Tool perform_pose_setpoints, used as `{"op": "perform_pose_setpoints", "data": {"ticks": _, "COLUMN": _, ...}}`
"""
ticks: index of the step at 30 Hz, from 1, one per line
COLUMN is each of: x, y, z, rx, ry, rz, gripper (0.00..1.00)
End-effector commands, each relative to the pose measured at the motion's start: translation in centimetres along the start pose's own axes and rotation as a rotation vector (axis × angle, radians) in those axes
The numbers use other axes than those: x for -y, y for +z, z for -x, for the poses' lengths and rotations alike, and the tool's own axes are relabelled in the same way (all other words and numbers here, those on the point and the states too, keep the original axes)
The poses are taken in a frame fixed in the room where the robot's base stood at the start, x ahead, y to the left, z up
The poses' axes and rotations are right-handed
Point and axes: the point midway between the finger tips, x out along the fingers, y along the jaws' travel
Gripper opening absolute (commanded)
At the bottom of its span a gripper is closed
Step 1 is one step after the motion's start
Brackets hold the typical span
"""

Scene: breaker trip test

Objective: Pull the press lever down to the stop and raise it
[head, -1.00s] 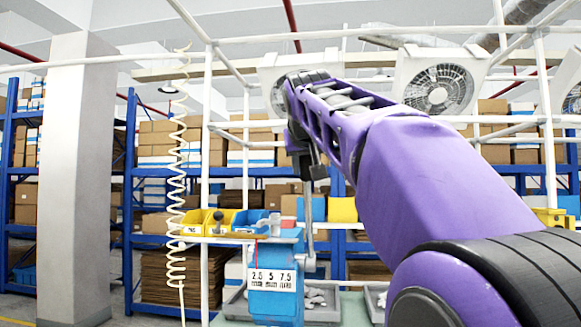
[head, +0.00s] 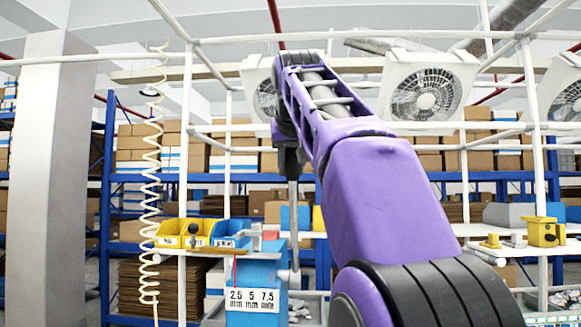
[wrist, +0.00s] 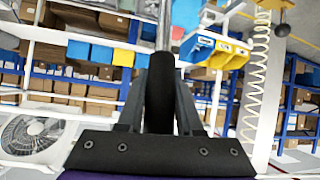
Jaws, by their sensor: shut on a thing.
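The press is a blue body (head: 265,275) with a white label reading 2.5, 5 and 7.5, low in the head view. Its lever has a thin grey rod (head: 294,222) standing close to upright beside the body's right side, with a black handle on top. My gripper (head: 289,158) is at the upper end of the lever, above the press. In the wrist view the black handle (wrist: 158,88) sits between the two fingers, which are shut on it. The metal rod (wrist: 164,24) continues beyond the handle. Part of the handle is hidden by my gripper in the head view.
Yellow bins (head: 172,233) and a blue bin (head: 229,233) stand left of the press. A coiled cream hose (head: 151,190) hangs further left. White frame posts (head: 184,130) surround the bench. A yellow device (head: 542,231) sits on a shelf at right.

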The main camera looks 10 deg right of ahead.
Motion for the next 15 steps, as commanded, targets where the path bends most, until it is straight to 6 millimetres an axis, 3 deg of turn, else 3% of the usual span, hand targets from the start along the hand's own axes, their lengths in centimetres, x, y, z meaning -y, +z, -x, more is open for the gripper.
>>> {"op": "perform_pose_setpoints", "data": {"ticks": 5, "x": 0.01, "y": 0.08, "z": -0.12, "rx": 0.003, "ry": 0.000, "rz": 0.001, "gripper": 0.00}}
{"op": "perform_pose_setpoints", "data": {"ticks": 6, "x": 0.01, "y": 0.08, "z": -0.13, "rx": 0.003, "ry": 0.000, "rz": 0.001, "gripper": 0.36}}
{"op": "perform_pose_setpoints", "data": {"ticks": 11, "x": 0.01, "y": 0.07, "z": -0.10, "rx": 0.002, "ry": 0.000, "rz": 0.001, "gripper": 0.64}}
{"op": "perform_pose_setpoints", "data": {"ticks": 15, "x": 0.01, "y": 0.05, "z": -0.07, "rx": 0.002, "ry": 0.000, "rz": 0.000, "gripper": 0.64}}
